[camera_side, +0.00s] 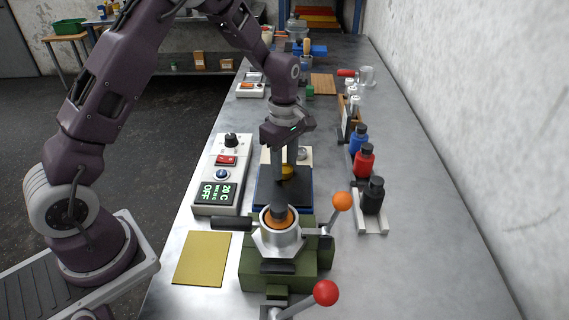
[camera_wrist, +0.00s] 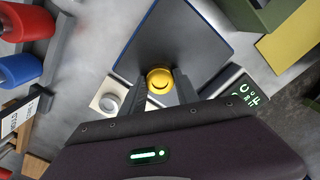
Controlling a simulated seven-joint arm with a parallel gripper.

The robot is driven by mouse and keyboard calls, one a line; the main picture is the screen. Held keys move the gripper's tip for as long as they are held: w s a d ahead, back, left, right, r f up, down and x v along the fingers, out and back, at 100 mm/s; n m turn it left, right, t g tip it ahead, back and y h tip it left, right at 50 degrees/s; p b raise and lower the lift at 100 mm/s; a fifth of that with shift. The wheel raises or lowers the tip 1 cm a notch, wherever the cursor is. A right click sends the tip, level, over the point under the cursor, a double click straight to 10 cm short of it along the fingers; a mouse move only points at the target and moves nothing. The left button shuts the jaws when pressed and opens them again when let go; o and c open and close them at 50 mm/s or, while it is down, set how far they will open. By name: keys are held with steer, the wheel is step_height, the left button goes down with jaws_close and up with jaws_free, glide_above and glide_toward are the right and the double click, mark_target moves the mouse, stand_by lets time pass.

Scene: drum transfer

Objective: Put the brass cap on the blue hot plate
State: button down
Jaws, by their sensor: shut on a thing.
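The brass cap (camera_side: 287,172) is a small, round, gold-coloured piece. It shows between my fingers in the wrist view (camera_wrist: 159,79). My gripper (camera_side: 286,164) points down and is shut on the cap. The blue hot plate (camera_side: 272,189) has a dark square top with a blue rim, and its top also shows in the wrist view (camera_wrist: 180,35). The cap appears over the plate's far part in the side view. I cannot tell whether it touches the plate.
A green device (camera_side: 253,268) with orange and red ball-ended levers stands in front of the plate. A white control box (camera_side: 205,175) reading OFF is at left. Black, red (camera_side: 363,162) and blue bottles stand at right. A yellow plate (camera_side: 203,258) lies front left.

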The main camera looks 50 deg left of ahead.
mark_target(285, 168)
steer(key=shift+f, duration=0.1)
steer(key=c, duration=0.9)
jaws_free()
steer(key=s+d+r+m+t, duration=0.1)
steer(key=s+r+m, duration=0.15)
steer(key=r, duration=0.65)
steer(key=s+r+m, duration=0.1)
steer(key=s+r, duration=0.2)
steer(key=r, duration=0.7)
steer(key=s+d+r+m+t, duration=0.1)
steer(key=s+m+t, duration=0.1)
steer(key=s+m, duration=0.6)
steer(key=s+d+r+m+t, duration=0.1)
steer(key=s+d+m+t, duration=0.1)
steer(key=s+m, duration=0.5)
steer(key=s, duration=0.6)
steer(key=shift+s+r+m+t, duration=0.25)
steer(key=shift+s+m+t, duration=0.05)
steer(key=shift+m, duration=0.05)
